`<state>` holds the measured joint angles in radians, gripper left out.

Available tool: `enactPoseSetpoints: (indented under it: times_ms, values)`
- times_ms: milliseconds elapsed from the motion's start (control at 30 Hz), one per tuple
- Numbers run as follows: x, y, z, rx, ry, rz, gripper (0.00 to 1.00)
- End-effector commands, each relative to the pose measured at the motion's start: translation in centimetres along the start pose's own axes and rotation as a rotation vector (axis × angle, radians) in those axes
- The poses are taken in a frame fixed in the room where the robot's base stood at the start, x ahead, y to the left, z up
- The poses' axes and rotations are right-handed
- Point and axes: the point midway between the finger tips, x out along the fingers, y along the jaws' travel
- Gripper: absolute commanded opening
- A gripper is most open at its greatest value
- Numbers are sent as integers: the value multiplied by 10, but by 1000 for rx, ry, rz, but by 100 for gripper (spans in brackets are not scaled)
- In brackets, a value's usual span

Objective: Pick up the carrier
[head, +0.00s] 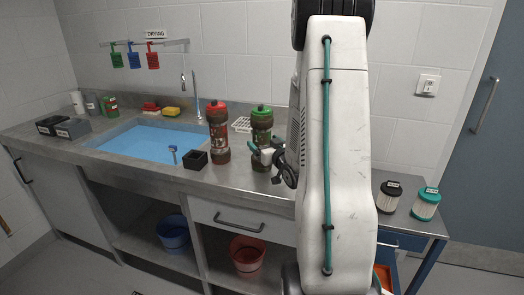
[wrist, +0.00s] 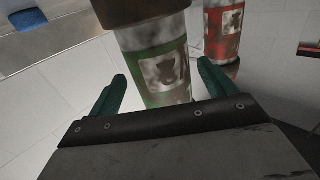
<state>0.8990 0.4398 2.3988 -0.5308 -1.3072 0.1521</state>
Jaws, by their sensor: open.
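Two dirty cylindrical carriers stand upright on the counter's front part. The red-banded carrier (wrist: 223,32) shows beyond the right finger. My arm hides the counter right of the green-banded carrier.
A blue-filled sink (head: 150,143) lies left. A white rack (head: 241,124) is behind. Black-lidded (head: 389,197) and teal-lidded filters (head: 426,204) stand at the right.

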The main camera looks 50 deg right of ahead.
Motion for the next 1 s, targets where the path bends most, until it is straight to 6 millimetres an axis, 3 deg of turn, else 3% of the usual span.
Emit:
enactPoseSetpoints:
  times_ms: [200,500,533,700,733,1000]
  values:
    - [32,-2,1,0,1,1,83]
    - [38,0,1,0,0,5,83]
    - [38,0,1,0,0,5,81]
    - [37,0,1,-1,0,5,33]
    - [37,0,1,-1,0,5,28]
    - [38,0,0,-1,1,5,28]
